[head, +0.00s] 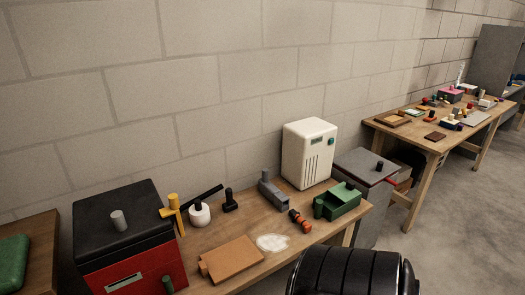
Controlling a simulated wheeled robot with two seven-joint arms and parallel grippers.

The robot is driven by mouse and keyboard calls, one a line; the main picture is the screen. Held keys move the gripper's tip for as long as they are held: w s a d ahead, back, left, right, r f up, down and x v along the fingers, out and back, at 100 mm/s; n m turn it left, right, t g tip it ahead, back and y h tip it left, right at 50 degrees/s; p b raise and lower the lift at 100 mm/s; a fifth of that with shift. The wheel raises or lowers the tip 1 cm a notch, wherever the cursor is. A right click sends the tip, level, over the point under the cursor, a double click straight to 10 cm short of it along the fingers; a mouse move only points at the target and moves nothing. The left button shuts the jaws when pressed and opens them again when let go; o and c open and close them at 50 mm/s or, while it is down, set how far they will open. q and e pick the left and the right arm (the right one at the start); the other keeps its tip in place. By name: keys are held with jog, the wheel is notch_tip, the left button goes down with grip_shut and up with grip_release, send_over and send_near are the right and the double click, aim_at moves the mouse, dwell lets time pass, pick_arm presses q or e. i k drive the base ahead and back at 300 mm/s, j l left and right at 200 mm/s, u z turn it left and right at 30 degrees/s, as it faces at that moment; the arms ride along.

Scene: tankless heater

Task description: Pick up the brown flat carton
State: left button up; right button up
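A flat orange-brown block that looks like the brown flat carton (232,258) lies on the near wooden workbench (262,210). It lies toward the bench's front edge, right of a red and black box and left of a white round patch. Its left end has a small step or tab. Nothing covers it. Neither of my grippers shows in the head view.
The red box with black lid (128,240) stands at left. A white heater-like unit (309,153), green block (338,201) and orange-black tool (300,221) are on the bench. A grey cabinet (362,166) stands beside it. A cluttered table (385,128) is farther right; floor there is open.

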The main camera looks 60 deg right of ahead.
aim_at(222, 264)
jog(key=z, duration=1.7)
jog(key=i+l, duration=0.1)
jog(key=l, duration=0.3)
jog(key=l+u, duration=0.1)
jog(key=l, duration=0.3)
jog(key=i, duration=0.05)
